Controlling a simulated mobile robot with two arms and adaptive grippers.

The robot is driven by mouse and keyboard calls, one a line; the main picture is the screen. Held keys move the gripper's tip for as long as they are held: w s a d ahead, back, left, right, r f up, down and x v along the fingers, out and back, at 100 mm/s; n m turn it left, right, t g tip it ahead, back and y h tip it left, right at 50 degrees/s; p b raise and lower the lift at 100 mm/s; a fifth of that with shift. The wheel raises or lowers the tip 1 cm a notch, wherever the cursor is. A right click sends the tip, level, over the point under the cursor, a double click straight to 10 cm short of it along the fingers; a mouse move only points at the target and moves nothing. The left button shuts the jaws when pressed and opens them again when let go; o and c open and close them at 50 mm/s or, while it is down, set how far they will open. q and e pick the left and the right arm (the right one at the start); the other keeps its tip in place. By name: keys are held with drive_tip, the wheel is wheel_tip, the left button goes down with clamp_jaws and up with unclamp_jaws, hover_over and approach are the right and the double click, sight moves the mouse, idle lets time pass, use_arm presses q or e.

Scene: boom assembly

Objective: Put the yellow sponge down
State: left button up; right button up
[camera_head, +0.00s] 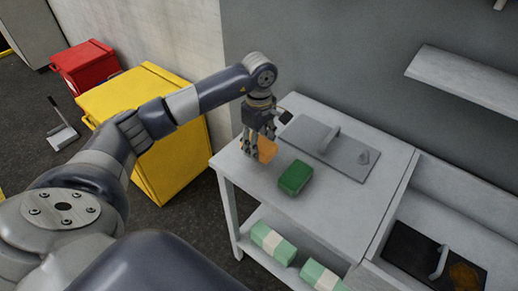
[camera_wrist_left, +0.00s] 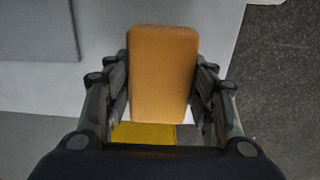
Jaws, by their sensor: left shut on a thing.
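The yellow sponge (camera_head: 267,149) looks orange-yellow and block-shaped. My left gripper (camera_head: 258,146) is shut on it at the left part of the grey-white table (camera_head: 232,172). In the left wrist view the sponge (camera_wrist_left: 163,75) sits between the two fingers of the left gripper (camera_wrist_left: 160,85), which touch or nearly touch its sides. I cannot tell whether its underside touches the tabletop. A green sponge-like block (camera_head: 295,177) lies on the table just right of the held sponge. My right gripper is not in view.
A grey board with a handle (camera_head: 330,146) lies at the back of the table. Green-and-white packs (camera_head: 272,243) sit on the lower shelf. A yellow bin (camera_head: 188,172) and a red bin (camera_head: 84,64) stand left. A dark panel with a handle (camera_head: 408,252) is at right.

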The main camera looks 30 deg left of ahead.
use_arm(q)
wheel_tip(320, 180, down, 3)
drive_tip(key=shift+s+r+p, duration=0.1)
drive_tip(key=shift+r+p, duration=0.1)
drive_tip(key=shift+p, duration=0.6)
drive_tip(key=shift+f, duration=0.45)
drive_tip(key=shift+f+b, duration=0.2)
drive_tip(key=shift+b, duration=0.1)
drive_tip(key=o, duration=0.9)
drive_tip(key=shift+o, duration=0.2)
drive_tip(key=shift+r, duration=0.2)
